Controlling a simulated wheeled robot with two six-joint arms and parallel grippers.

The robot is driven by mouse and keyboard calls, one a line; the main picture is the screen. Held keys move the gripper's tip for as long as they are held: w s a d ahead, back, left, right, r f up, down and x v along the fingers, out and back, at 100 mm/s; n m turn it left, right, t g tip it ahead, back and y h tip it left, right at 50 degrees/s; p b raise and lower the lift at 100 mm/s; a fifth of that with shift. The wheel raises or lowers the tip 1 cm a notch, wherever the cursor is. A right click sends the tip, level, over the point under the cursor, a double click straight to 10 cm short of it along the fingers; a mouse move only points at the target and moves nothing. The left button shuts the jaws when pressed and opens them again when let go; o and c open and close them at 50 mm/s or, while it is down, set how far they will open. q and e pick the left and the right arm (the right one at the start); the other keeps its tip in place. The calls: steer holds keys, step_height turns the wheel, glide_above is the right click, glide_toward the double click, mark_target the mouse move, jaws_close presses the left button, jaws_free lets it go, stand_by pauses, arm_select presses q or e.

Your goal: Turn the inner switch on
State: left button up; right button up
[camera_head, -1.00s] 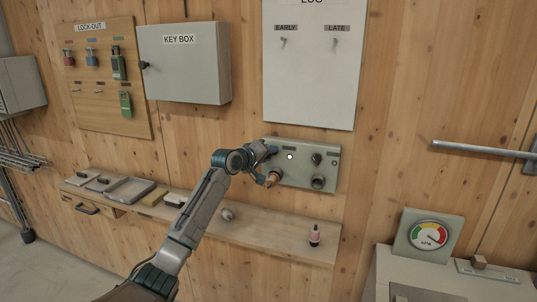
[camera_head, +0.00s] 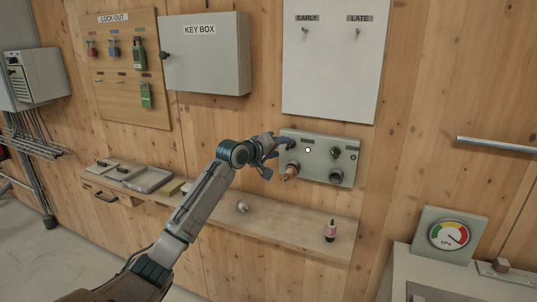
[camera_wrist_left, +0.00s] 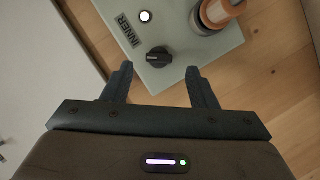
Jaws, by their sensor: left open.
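The inner switch is a black rotary knob (camera_wrist_left: 158,57) beside the INNER label (camera_wrist_left: 130,32) in the left wrist view. It sits on a grey-green control panel (camera_head: 320,172), fixed to the wooden wall. A lit white lamp (camera_wrist_left: 145,16) is near the label; it also shows in the head view (camera_head: 307,150). My left gripper (camera_head: 278,159) is at the panel's left end, open. In the left wrist view its fingertips (camera_wrist_left: 158,72) are on either side of the knob's near edge, and contact cannot be told. In the head view the gripper seems to cover the knob. My right gripper is not in view.
A copper-coloured fitting (camera_head: 291,171) projects from the panel close to the gripper. Two dark controls, one above the other (camera_head: 336,152), are at its right. A wooden shelf (camera_head: 290,228) runs below, holding a small pink bottle (camera_head: 330,231). A key box (camera_head: 205,60) hangs upper left.

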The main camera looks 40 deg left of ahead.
arm_select(q)
steer(key=b+v, duration=0.2)
steer(key=v, duration=0.4)
steer(key=shift+s, duration=0.25)
